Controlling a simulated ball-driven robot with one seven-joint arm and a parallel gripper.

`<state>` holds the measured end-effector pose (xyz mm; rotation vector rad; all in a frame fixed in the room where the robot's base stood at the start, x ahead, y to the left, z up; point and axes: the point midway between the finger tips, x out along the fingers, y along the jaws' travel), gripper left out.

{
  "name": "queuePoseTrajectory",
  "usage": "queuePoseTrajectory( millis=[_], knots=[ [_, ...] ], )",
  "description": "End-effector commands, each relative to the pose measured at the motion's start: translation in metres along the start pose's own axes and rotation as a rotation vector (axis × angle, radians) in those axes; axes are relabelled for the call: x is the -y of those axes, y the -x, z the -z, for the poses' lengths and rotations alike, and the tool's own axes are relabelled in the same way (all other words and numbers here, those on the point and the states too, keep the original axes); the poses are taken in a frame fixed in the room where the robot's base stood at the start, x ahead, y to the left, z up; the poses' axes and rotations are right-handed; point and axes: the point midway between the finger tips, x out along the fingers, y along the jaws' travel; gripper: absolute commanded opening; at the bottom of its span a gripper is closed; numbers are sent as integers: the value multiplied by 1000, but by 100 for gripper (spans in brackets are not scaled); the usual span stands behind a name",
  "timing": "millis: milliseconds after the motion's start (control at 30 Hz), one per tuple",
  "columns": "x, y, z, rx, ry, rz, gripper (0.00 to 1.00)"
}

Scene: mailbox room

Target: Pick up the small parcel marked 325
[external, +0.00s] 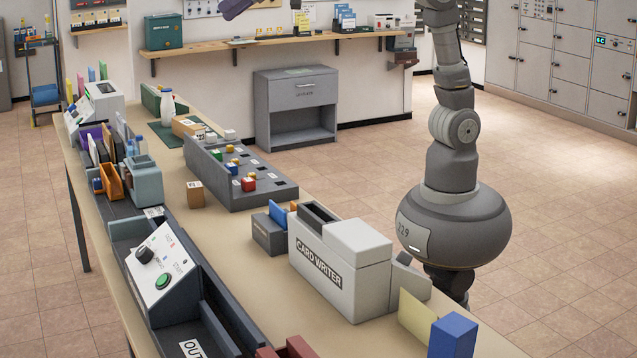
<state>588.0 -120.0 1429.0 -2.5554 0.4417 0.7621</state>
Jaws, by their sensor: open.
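A small brown box with a white label (195,195) stands on the long table, just left of the grey sloped block. Another brown box with a light label (184,127) lies farther back, near the green mat. The print on both labels is too small to read, so I cannot tell which is marked 325. My arm rises on the right and leaves the top of the picture. My gripper cannot be made out. A dark purple shape is cut off at the top edge, and I cannot tell what it is.
The long table (235,272) holds a card writer (342,268), a grey block with coloured pieces (237,172), a control box with a green button (163,275) and a white bottle (167,104). A grey cabinet (297,90) stands behind.

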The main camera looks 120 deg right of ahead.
Motion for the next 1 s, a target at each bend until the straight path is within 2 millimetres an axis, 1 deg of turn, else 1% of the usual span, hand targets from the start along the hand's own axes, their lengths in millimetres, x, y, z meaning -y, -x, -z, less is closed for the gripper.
queuePoseTrajectory(
  millis=[33,67,100,167,200,267,300,367,400,500,600,700,1000],
  knots=[
    [-30,-54,-9,63,-94,-87,78],
    [-49,-83,-16,97,-160,-141,78],
    [-75,-119,-27,136,-242,-215,78],
    [-117,-170,-47,183,-362,-333,78],
    [-145,-201,-64,208,-435,-414,78],
    [-187,-242,-92,236,-537,-535,78],
    [-213,-265,-111,248,-596,-612,78],
    [-249,-293,-140,257,-671,-719,78],
    [-269,-307,-158,258,-711,-781,78],
    [-308,-331,-194,255,-783,-902,78],
    [-328,-343,-215,249,-820,-966,78],
    [-339,-350,-226,246,-833,-990,78],
    [-362,-370,-246,246,-834,-989,78]
  ],
)
